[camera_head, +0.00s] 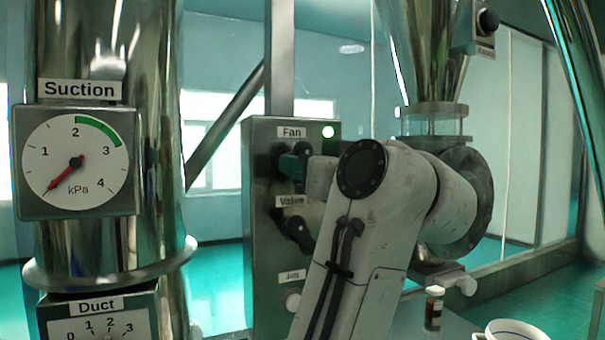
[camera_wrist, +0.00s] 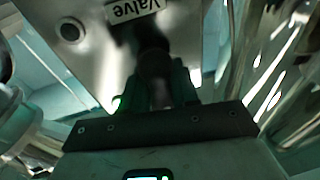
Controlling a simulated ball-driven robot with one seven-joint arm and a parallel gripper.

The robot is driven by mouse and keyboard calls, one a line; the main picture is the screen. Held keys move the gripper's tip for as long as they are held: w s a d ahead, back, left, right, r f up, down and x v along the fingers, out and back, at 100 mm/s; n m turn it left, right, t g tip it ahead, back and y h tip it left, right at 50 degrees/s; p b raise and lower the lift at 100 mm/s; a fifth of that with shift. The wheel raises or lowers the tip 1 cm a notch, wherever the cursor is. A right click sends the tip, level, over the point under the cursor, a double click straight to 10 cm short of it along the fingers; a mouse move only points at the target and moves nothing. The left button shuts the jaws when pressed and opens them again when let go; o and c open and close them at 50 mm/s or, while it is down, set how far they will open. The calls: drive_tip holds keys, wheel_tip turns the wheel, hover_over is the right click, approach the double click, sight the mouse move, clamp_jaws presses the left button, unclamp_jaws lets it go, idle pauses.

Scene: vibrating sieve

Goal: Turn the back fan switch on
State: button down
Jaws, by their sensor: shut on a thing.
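The fan switch (camera_head: 288,164), a dark knob, sits under the "Fan" label on a grey metal control box (camera_head: 263,235) in the head view. A lamp (camera_head: 328,132) beside that label glows bright with a green tint. My gripper (camera_head: 303,162) is at the fan switch, its dark green fingers partly hidden by my arm. In the wrist view my gripper (camera_wrist: 155,90) is shut on the dark knob of the fan switch (camera_wrist: 153,70), with the "Valve" label (camera_wrist: 136,9) beyond it. The switch's exact angle is hard to tell.
A dark valve knob (camera_head: 298,232) and a pale jog button (camera_head: 291,301) lie below on the box. A suction gauge (camera_head: 75,162) on the steel duct at left has its red needle at the lower left. A small bottle (camera_head: 434,307) and a white bucket (camera_head: 512,332) stand lower right.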

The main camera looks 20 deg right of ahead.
drive_tip(key=m+t+h+b, duration=0.1)
drive_tip(key=m, duration=0.5)
drive_tip(key=shift+m, duration=0.3)
drive_tip(key=shift+h, duration=0.3)
drive_tip(key=c, duration=1)
unclamp_jaws()
drive_tip(key=b+v, duration=0.2)
drive_tip(key=v, duration=0.9)
drive_tip(key=shift+f+b, duration=0.1)
drive_tip(key=shift+b, duration=0.25)
